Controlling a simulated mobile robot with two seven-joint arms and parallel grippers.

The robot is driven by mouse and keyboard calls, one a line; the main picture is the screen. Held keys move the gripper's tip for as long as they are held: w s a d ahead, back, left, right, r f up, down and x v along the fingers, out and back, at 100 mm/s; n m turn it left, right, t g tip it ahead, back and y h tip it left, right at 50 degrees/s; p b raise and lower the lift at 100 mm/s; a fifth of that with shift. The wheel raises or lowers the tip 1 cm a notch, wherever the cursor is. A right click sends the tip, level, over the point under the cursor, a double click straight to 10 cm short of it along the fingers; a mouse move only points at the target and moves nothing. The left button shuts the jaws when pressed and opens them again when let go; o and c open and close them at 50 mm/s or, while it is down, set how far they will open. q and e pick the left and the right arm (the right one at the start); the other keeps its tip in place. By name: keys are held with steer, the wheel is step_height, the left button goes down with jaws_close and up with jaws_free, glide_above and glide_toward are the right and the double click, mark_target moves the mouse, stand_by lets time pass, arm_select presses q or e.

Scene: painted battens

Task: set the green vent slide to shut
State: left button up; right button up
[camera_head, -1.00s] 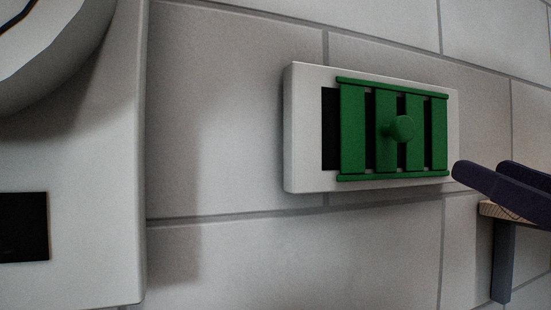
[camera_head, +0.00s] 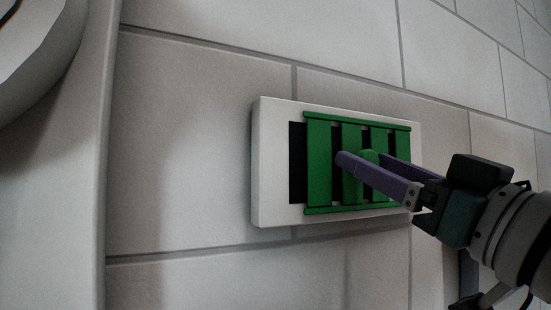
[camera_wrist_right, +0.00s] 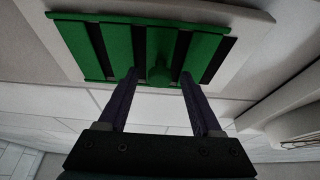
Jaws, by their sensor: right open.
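The green vent slide (camera_head: 319,165) is a slatted panel between green rails on a white plate (camera_head: 272,170) fixed to the wall. Dark openings show between its slats and along the plate's left side. A round green knob (camera_head: 369,158) sticks out from the slide; it also shows in the right wrist view (camera_wrist_right: 159,76). My right gripper (camera_head: 363,158) is open, with its dark purple fingers on either side of the knob. In the wrist view a gap shows between the knob and each finger. My left gripper is not in view.
The wall (camera_head: 190,140) is pale tile with grey joints and is clear around the plate. A white panel (camera_head: 55,200) with a round part above it stands at the far left. A grey post (camera_head: 467,270) shows partly below my right gripper.

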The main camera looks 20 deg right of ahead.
jaws_close()
stand_by(0.5)
stand_by(0.9)
